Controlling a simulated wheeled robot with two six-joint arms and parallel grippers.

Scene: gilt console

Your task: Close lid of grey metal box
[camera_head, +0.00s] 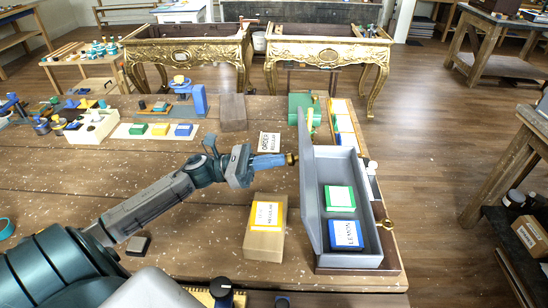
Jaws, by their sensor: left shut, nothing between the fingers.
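The grey metal box (372,262) sits at the right end of the wooden table, on a brown base. Its lid (311,200) is open and stands steeply upright along the box's left side. My left gripper (289,159) is shut and empty. Its tip is just left of the lid's outer face, toward the far end; I cannot tell whether it touches. My right gripper is not in view.
A tan box with a yellow-edged label (265,225) stands left of the lid. Behind are an order sign (269,142), a brown block (233,112) and a green item (299,104). A brass knob (386,224) is at the right edge. The middle table is mostly clear.

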